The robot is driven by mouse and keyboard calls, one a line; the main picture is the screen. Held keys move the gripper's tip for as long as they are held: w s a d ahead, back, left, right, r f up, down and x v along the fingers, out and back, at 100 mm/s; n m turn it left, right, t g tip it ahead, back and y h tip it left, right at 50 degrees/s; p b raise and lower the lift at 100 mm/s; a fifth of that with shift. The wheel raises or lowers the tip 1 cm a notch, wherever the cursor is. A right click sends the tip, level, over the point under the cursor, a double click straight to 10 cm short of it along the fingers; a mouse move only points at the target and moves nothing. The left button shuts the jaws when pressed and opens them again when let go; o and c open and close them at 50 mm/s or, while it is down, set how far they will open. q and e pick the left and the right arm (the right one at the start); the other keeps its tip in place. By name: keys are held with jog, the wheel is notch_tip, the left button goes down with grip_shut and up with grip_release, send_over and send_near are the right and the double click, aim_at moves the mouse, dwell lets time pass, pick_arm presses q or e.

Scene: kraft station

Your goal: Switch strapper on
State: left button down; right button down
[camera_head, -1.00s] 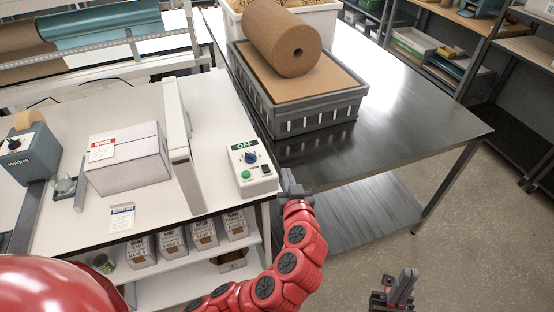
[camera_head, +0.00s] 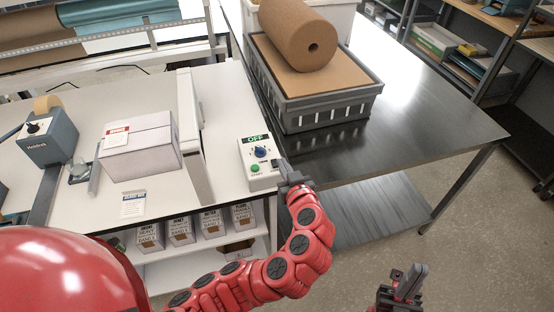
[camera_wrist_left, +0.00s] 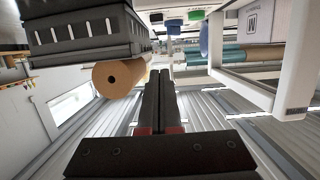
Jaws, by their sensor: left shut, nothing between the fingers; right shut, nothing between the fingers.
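The strapper's control box (camera_head: 258,181) is a small white box on the right edge of the white table in the head view. It has a green display reading OFF (camera_head: 255,139), a blue knob (camera_head: 261,152) and a green button (camera_head: 255,168). My left gripper (camera_head: 284,170) is shut and empty at the box's right side. Whether it touches the box cannot be told. In the left wrist view its fingers (camera_wrist_left: 158,90) lie together, with small blue and green parts beyond them. My right gripper (camera_head: 409,277) is shut and empty, low at the right, away from the tables.
A white upright frame (camera_head: 190,130) stands left of the box, beside a pale carton (camera_head: 139,150). A grey crate (camera_head: 325,112) with a brown paper roll (camera_head: 292,30) stands on the dark metal table (camera_head: 425,135) behind. That table's front right part is clear.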

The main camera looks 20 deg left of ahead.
pick_arm(q)
jog(key=p, duration=0.4)
send_over(277, 169)
jog(key=shift+s+f, duration=0.1)
jog(key=shift+f, duration=0.4)
notch_tip(277, 169, down, 3)
jog(key=shift+r+p, duration=0.15)
jog(key=shift+p, duration=0.2)
jog(key=shift+f+p, duration=0.3)
jog(key=shift+f, duration=0.7)
